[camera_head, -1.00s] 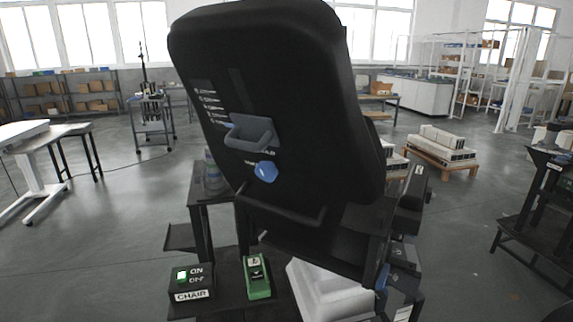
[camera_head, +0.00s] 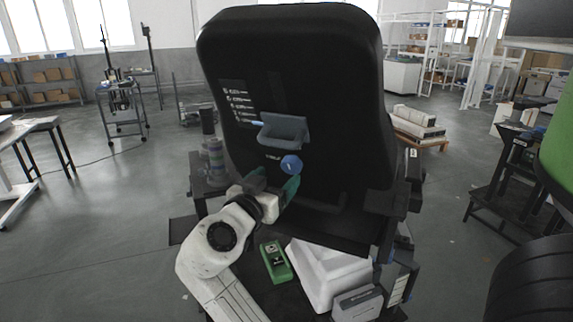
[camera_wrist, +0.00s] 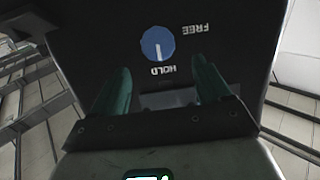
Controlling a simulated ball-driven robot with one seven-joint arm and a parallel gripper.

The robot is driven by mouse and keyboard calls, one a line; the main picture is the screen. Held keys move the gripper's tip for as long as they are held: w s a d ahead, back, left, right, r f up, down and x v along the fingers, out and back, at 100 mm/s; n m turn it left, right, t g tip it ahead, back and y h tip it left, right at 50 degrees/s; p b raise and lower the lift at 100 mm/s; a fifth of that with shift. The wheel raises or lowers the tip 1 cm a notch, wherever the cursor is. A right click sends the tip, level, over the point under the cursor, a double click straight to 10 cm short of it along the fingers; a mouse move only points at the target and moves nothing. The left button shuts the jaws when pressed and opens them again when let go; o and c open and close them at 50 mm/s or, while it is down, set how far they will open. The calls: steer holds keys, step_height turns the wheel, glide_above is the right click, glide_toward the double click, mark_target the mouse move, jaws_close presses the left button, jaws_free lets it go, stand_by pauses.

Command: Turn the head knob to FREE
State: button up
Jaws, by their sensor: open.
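The blue round head knob (camera_head: 291,165) is on the back of the black chair backrest (camera_head: 330,80). In the wrist view the knob (camera_wrist: 157,44) has a white pointer line aimed at the word HOLD, and the word FREE stands to its right; the lettering looks upside down. My gripper (camera_head: 278,180) is open, just below and left of the knob in the head view. In the wrist view the two green fingers (camera_wrist: 160,85) are spread apart, with the knob ahead of the gap and nothing between them. Contact with the knob does not show.
A grey handle or tray (camera_head: 285,130) juts out above the knob, with a printed scale beside it. A black bar runs below. A green device (camera_head: 275,262) and a white moulded part (camera_head: 325,270) lie low under the backrest.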

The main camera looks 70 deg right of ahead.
mark_target(289, 166)
steer(key=d, duration=0.2)
steer(key=d+p, duration=0.1)
steer(key=d, duration=0.3)
steer(key=shift+s+d, duration=0.2)
steer(key=shift+s, duration=0.1)
steer(key=c, duration=1)
